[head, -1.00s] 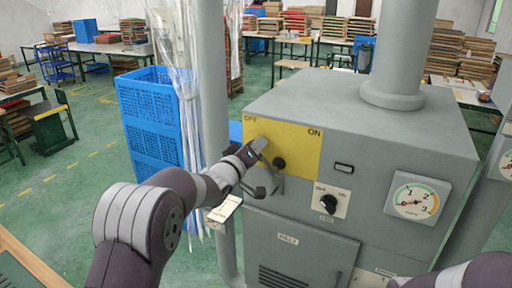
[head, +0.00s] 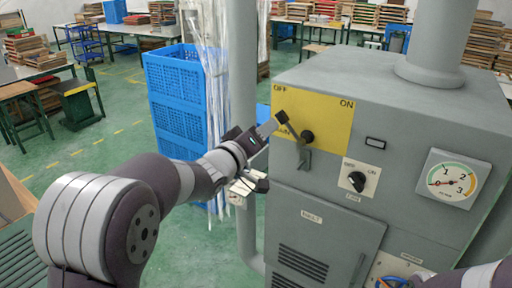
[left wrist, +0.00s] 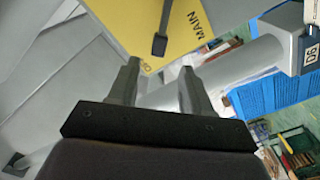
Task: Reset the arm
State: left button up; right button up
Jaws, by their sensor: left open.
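My left gripper (head: 268,152) is open and empty at the left front of the grey machine. Its two fingers also show in the left wrist view (left wrist: 158,78), with nothing between them. The main switch lever (head: 295,128) on the yellow OFF/ON panel (head: 333,118) slants up and left toward OFF. In the left wrist view the lever's black grip (left wrist: 160,43) lies just beyond the fingertips, apart from them.
The grey machine (head: 415,125) carries a black selector knob (head: 357,181), a gauge (head: 447,179) and a vented door (head: 322,235). A grey post (head: 243,70) and stacked blue crates (head: 178,95) stand behind my left arm. Open green floor lies at the left.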

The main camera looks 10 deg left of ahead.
pick_arm(q)
jog(key=v, duration=0.3)
pick_arm(e)
jog(key=shift+w+f, duration=0.1)
jog(key=shift+f, duration=0.45)
pick_arm(q)
jog(key=s+a+f+m+g+y+b, duration=0.1)
jog(key=s+a+f+m+g+y, duration=0.15)
jog(key=f, duration=0.55)
jog(key=s+a+f+m+g+y+b, duration=0.1)
jog(key=s+a+f+g+y, duration=0.3)
jog(key=f, duration=0.5)
jog(key=s+d+f+m+g+b, duration=0.1)
jog(key=s+f+g, duration=0.3)
jog(key=s+f, duration=0.3)
jog(key=s+d+f+m+g+b, duration=0.1)
jog(key=s+f+g, duration=0.4)
jog(key=s, duration=0.8)
notch_tip(320, 180, down, 2)
jog(key=shift+d+f+b, duration=0.15)
jog(key=shift+d+b, duration=0.1)
jog(key=shift+b, duration=0.3)
pick_arm(e)
notch_tip(320, 180, down, 5)
jog(key=shift+r, duration=0.15)
